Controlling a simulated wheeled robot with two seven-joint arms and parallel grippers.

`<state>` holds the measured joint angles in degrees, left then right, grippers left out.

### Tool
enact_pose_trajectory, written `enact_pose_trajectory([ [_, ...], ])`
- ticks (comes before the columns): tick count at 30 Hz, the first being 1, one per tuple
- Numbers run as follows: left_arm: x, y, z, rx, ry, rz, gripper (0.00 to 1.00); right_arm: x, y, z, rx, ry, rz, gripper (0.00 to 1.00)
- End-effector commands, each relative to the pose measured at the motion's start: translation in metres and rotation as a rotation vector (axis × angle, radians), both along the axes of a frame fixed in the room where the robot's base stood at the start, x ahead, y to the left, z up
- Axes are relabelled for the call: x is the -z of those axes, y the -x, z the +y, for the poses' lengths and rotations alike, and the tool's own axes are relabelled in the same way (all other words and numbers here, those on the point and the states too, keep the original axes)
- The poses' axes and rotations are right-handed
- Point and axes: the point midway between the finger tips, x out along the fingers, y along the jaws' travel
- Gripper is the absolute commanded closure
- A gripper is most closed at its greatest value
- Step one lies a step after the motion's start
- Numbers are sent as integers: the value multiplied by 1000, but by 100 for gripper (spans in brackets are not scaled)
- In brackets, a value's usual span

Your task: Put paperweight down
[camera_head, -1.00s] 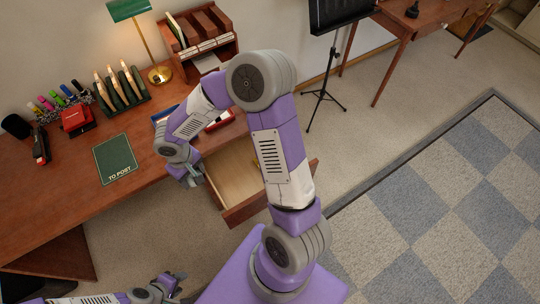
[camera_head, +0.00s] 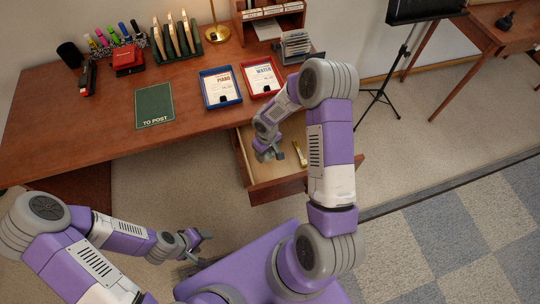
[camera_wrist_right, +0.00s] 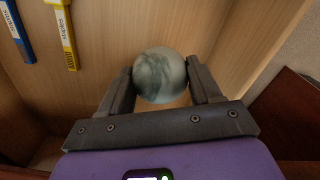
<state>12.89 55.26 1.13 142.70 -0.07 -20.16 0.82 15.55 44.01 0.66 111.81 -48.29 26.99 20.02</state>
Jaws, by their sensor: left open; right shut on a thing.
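The paperweight (camera_wrist_right: 160,78) is a round ball with grey-green and white marbling. In the right wrist view it sits between the two fingers of my right gripper (camera_wrist_right: 162,88), which is shut on it. In the head view my right gripper (camera_head: 269,153) is over the open desk drawer (camera_head: 285,188), near its left side; the paperweight cannot be made out there. Pale wood of the drawer lies behind the ball in the wrist view. I cannot tell how far the ball is above the drawer floor. My left gripper (camera_head: 198,245) is open and empty, low in front of the desk.
A yellow item (camera_wrist_right: 64,35) and a blue item (camera_wrist_right: 18,32) lie in the drawer. On the desk are a green TO POST mat (camera_head: 155,106), a blue tray (camera_head: 221,104), a red tray (camera_head: 277,91) and a red box (camera_head: 127,58). A music stand (camera_head: 400,60) stands right.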

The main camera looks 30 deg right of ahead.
Motion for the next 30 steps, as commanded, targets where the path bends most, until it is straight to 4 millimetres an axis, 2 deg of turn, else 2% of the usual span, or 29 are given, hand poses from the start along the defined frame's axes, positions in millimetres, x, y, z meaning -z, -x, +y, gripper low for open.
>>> enact_pose_trajectory([
  [5, 6, 0, 0, 0, 0, 0, 42, 15, 0, 0, 0, 0, 0, 78],
  [12, 18, 0, 0, 0, 0, 0, 42, 47, 0, 0, 1, 0, 0, 78],
  [24, 22, 0, 0, 0, 0, 0, 42, 51, -1, 0, 0, 0, -2, 78],
  [25, 21, 0, 0, 0, 0, 0, 42, 50, 0, 0, 1, 0, -1, 32],
  [29, 20, 0, 0, 0, 0, 0, 42, 50, 0, 0, 1, 0, 0, 12],
  [30, 20, 0, 0, 0, 0, 0, 42, 50, 0, 0, 1, 0, 0, 11],
])
